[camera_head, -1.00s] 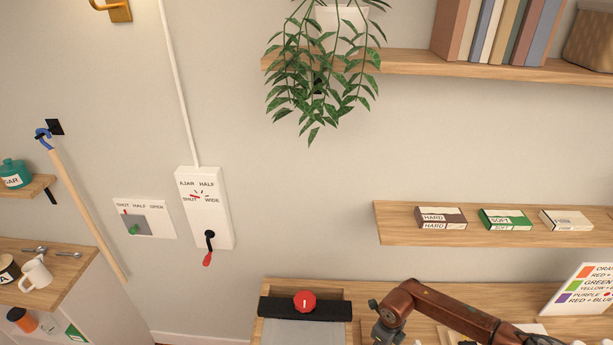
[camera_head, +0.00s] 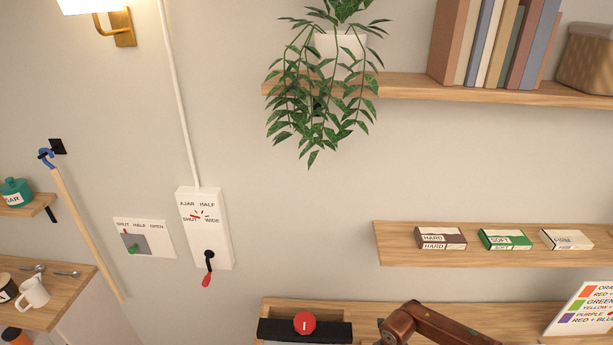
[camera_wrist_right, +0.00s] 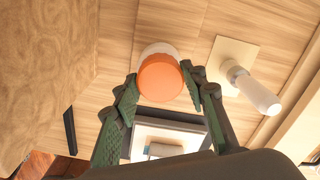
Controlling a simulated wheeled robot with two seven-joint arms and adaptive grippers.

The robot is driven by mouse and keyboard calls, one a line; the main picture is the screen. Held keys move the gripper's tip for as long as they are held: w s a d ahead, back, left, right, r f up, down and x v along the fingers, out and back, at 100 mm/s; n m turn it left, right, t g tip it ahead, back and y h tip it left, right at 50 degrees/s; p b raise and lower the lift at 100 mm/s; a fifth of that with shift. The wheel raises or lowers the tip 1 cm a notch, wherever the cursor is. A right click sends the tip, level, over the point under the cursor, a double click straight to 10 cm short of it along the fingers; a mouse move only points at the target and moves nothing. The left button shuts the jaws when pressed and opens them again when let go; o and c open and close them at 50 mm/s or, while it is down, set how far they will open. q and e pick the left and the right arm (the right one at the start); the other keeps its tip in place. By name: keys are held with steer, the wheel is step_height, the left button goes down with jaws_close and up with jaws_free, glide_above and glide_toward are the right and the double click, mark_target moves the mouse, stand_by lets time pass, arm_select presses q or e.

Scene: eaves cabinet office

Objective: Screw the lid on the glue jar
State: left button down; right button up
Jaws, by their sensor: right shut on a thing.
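In the right wrist view, an orange round lid (camera_wrist_right: 160,77) sits between the fingertips of my right gripper (camera_wrist_right: 160,80), which is shut on it. A pale rounded thing, probably the glue jar (camera_wrist_right: 158,48), shows just beyond the lid's far edge. The lid hides most of it, and I cannot tell whether the lid is seated on it. Neither the lid nor this jar is visible in the head view. My left gripper is in neither view.
In the right wrist view, a white cylindrical thing (camera_wrist_right: 255,92) on a pale square (camera_wrist_right: 232,62) is right of the lid. A dark-framed tray (camera_wrist_right: 172,130) is nearer. In the head view, a shelf (camera_head: 480,248) holds small boxes and a red knob (camera_head: 304,323) tops a dark bar.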

steer(key=m, duration=0.1)
steer(key=m+p, duration=0.1)
steer(key=m, duration=0.1)
steer(key=shift+s+a, duration=0.2)
steer(key=shift+f+m, duration=0.1)
steer(key=shift+m, duration=0.6)
